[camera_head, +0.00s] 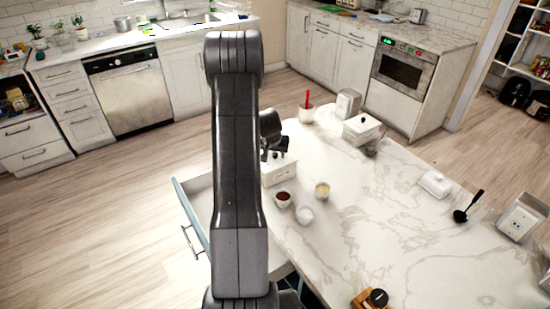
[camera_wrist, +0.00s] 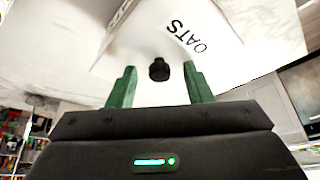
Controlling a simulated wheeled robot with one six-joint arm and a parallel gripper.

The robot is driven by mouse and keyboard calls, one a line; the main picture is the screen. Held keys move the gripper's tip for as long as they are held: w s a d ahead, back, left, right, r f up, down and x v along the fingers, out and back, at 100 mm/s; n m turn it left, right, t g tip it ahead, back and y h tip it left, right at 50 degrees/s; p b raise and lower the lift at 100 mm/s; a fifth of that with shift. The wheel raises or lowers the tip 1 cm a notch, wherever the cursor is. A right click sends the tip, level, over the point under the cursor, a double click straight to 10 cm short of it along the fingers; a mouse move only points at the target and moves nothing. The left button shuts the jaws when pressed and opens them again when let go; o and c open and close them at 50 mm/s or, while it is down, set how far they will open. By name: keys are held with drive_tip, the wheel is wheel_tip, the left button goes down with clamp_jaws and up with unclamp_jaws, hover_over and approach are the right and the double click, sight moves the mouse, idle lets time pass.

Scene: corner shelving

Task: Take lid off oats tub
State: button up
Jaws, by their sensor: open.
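The oats tub (camera_head: 283,175) is a white, squarish container on the marble island, just right of my arm in the head view. In the wrist view its white side with the upside-down word OATS (camera_wrist: 188,36) shows close up. A black knob (camera_wrist: 159,69), seemingly that of the tub's lid, appears in the gap between my green fingers, with space on both sides. My gripper (camera_wrist: 160,78) is open and holds nothing. In the head view my gripper (camera_head: 276,155) is right over the tub and hides much of its top. I cannot tell whether the fingers reach down around the knob.
Small bowls (camera_head: 305,214) stand close in front of the tub. A similar white lidded container (camera_head: 361,129), a red-handled utensil in a cup (camera_head: 306,110) and a grey-white box (camera_head: 347,103) stand farther back. A drawer (camera_head: 195,205) is open at the island's left side. The island's middle is clear.

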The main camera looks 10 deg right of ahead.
clamp_jaws()
idle(0.3)
